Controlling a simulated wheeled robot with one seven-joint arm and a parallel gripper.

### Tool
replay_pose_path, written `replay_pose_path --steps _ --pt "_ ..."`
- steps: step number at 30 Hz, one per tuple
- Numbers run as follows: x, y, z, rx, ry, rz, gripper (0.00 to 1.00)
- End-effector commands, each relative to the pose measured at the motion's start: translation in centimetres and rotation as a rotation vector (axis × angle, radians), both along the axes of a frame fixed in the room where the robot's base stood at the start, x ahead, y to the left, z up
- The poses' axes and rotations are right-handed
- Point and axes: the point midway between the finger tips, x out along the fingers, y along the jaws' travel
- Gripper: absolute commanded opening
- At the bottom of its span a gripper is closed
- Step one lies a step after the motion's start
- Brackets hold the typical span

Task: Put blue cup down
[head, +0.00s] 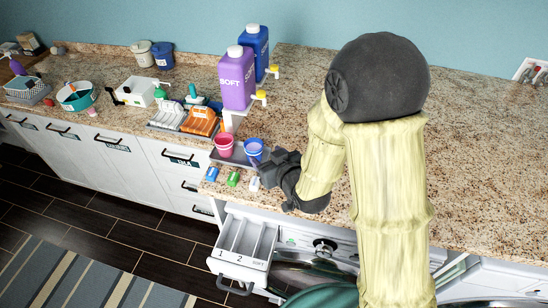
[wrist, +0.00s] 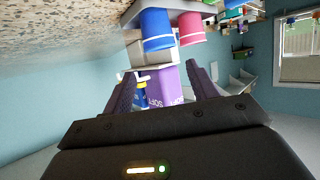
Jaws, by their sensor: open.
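The blue cup (head: 254,147) stands upright on a grey tray (head: 236,161) on the counter, just right of a pink cup (head: 224,143). My gripper (head: 264,167) is at the tray's right end, close to the blue cup. In the wrist view the picture is turned over; the blue cup (wrist: 156,30) shows beyond the open fingers (wrist: 162,78), not between them. The pink cup (wrist: 191,30) is beside it there. The jaws are empty. Whether a finger touches the cup's side in the head view I cannot tell.
Purple (head: 237,80) and blue (head: 256,50) detergent bottles with taps stand behind the tray. Small coloured bottles (head: 233,178) stand at the counter edge in front. An open detergent drawer (head: 240,240) juts out below. The counter at right is mostly clear.

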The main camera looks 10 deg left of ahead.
Motion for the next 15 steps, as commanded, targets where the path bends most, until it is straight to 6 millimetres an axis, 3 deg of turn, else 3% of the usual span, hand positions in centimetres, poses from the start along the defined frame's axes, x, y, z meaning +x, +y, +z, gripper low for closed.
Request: replay_pose_path --steps 9,11,15 --pt "0.2 -0.6 0.0 -0.011 0.011 -0.015 0.59" --pt "0.5 -1.6 0.0 -0.029 0.032 -0.037 0.59" --pt "1.0 -5.8 -0.1 -0.102 0.125 -0.13 0.59"
